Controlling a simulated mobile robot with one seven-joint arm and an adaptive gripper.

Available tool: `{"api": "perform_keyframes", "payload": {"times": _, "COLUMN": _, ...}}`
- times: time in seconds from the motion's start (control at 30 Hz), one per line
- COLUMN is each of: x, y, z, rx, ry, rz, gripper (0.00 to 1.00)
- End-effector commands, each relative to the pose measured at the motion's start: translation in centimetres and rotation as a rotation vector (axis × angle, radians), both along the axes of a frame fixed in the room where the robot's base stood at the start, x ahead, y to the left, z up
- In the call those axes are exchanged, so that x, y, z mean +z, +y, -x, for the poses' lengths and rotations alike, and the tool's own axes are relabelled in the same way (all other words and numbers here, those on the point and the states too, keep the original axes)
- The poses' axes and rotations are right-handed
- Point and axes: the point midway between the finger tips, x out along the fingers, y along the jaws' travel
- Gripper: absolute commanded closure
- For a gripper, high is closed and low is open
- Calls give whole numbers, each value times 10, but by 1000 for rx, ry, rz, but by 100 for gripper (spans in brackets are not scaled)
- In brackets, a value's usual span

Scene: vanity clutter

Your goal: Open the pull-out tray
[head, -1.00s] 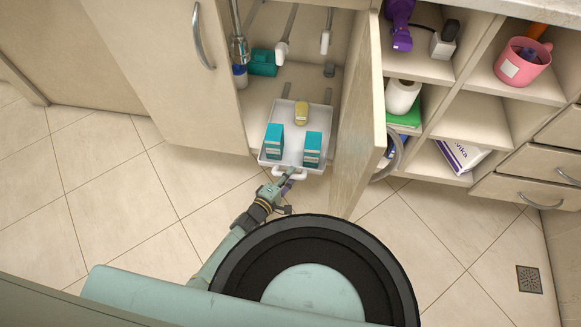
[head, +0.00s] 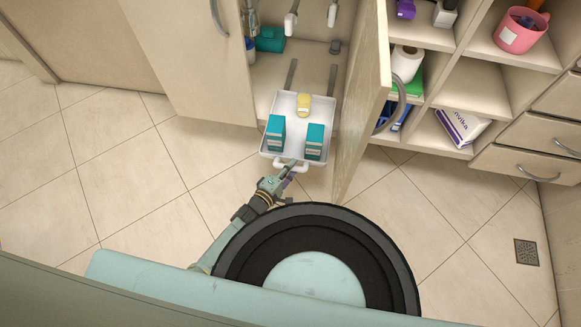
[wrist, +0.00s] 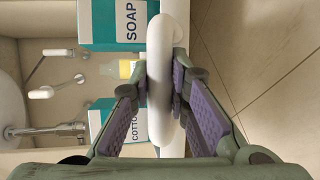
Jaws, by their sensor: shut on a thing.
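The white pull-out tray (head: 294,105) sticks well out of the open cabinet, with two rails visible behind it. It carries two teal boxes, at left (head: 275,133) and right (head: 314,141), and a yellow item (head: 303,105). In the wrist view the boxes read SOAP (wrist: 112,22) and COTTO, the rest of that word hidden. My gripper (head: 288,170) is at the tray's front handle (head: 291,165). In the wrist view its purple-padded fingers (wrist: 161,80) are shut on the white handle (wrist: 160,60), one on each side.
An open cabinet door (head: 362,110) stands close to the tray's right side. Open shelves with a pink cup (head: 519,32) and a paper roll (head: 406,62) are further right. The tiled floor to the left (head: 140,170) is clear.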

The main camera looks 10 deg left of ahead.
Motion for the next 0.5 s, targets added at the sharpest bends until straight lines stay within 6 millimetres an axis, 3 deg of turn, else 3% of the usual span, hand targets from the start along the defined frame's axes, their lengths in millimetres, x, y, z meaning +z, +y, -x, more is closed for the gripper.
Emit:
{"api": "perform_keyframes", "payload": {"times": 0.2, "x": 0, "y": 1, "z": 0, "rx": 2, "ry": 1, "rz": 1, "gripper": 100}}
{"api": "perform_keyframes", "payload": {"times": 0.23, "x": 0, "y": 2, "z": 0, "rx": 3, "ry": 1, "rz": 1, "gripper": 83}}
{"api": "perform_keyframes", "payload": {"times": 0.5, "x": 0, "y": 1, "z": 0, "rx": 1, "ry": 0, "rz": 0, "gripper": 65}}
